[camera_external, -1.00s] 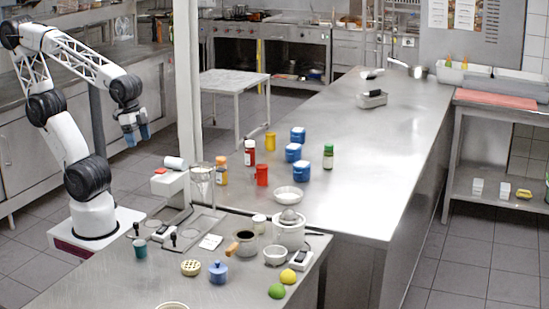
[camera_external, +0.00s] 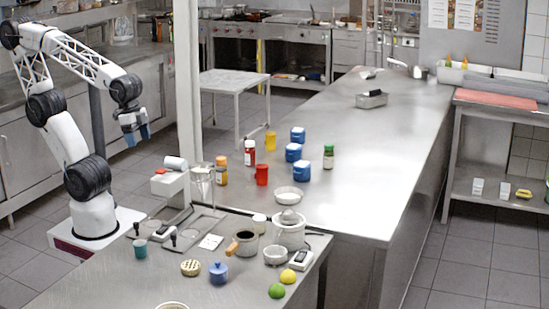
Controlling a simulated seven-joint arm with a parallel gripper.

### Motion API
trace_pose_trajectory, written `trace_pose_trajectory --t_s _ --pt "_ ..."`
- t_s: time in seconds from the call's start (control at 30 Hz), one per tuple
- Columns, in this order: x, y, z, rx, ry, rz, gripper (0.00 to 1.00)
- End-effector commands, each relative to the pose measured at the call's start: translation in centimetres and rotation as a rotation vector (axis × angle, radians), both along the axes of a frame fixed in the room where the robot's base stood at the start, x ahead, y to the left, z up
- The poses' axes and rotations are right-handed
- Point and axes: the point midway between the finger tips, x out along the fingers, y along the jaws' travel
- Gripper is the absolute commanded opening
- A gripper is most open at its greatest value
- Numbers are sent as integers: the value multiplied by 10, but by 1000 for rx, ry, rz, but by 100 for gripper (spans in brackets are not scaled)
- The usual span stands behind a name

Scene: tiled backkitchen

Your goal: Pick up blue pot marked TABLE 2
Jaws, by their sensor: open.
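Three blue pots with pale marks stand on the long steel counter: a back one (camera_external: 298,135), a middle one (camera_external: 293,153) and a front one (camera_external: 302,171). A small blue lidded pot (camera_external: 218,273) stands on the near counter. The writing on them is too small to read, so I cannot tell which is marked TABLE 2. My gripper (camera_external: 137,136) has blue fingertips, is open and empty, and hangs in the air at the left, well away from all the pots.
A white bowl (camera_external: 289,194) is in front. A white post (camera_external: 187,75) rises between my gripper and the long counter. The counter's right part is clear.

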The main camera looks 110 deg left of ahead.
Motion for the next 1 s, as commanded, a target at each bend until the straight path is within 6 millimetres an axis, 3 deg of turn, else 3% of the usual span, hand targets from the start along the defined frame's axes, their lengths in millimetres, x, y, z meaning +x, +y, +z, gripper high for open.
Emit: trace_pose_trajectory --t_s 0.43,0.63,1.0 --pt "0 0 0 0 0 0 73" --pt "0 0 0 0 0 0 100" --pt "5 4 0 17 7 -8 100"
